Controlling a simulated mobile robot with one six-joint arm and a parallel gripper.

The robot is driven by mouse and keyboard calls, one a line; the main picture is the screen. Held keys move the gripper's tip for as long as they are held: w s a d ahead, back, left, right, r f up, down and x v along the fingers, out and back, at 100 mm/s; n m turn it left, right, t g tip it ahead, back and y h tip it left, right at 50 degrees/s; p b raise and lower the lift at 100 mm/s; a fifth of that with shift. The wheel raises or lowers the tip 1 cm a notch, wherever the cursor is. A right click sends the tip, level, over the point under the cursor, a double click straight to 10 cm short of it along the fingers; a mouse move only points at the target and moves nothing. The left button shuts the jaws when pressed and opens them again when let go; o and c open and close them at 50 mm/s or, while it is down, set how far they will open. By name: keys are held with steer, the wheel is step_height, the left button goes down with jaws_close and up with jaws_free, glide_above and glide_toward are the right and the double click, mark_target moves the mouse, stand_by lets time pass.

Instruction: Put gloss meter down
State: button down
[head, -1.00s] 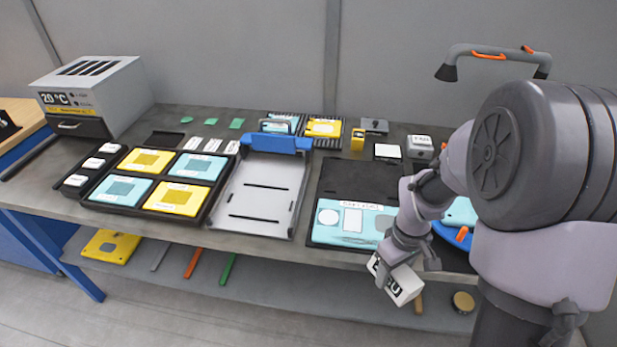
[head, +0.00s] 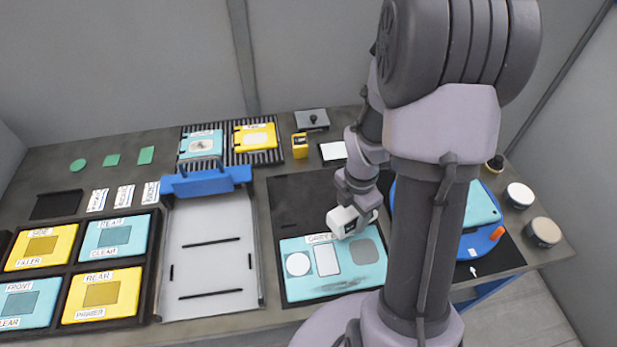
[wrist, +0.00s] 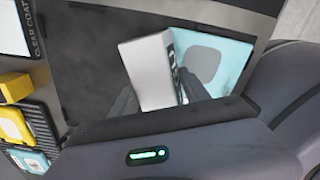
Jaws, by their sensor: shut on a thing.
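The gloss meter is a small white box with dark lettering (head: 343,222). My gripper (head: 358,205) is shut on it and holds it over the dark mat (head: 296,197), by the far edge of the light-blue panel (head: 310,286). In the wrist view the white gloss meter (wrist: 147,65) sits between the dark fingers, tilted, with the light-blue panel (wrist: 232,70) beside it. I cannot tell whether its underside touches anything.
A grey tray with a blue bar (head: 213,255) lies left of the mat. A yellow block (head: 300,146) and a white card (head: 333,151) stand behind. A blue round stand (head: 478,243) is to the right. The mat's far left part is bare.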

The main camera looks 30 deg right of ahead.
steer(key=b, duration=0.2)
glide_above(317, 195)
steer(key=s, duration=0.1)
steer(key=shift+f, duration=0.65)
steer(key=shift+w+f+b, duration=0.25)
steer(key=shift+f+b, duration=0.2)
steer(key=shift+f, duration=0.45)
steer(key=shift+w+f+b, duration=0.2)
steer(key=shift+f+b, duration=0.2)
steer(key=shift+f, duration=0.45)
steer(key=shift+f, duration=0.2)
steer(key=c, duration=0.5)
jaws_free()
steer(key=shift+r, duration=0.1)
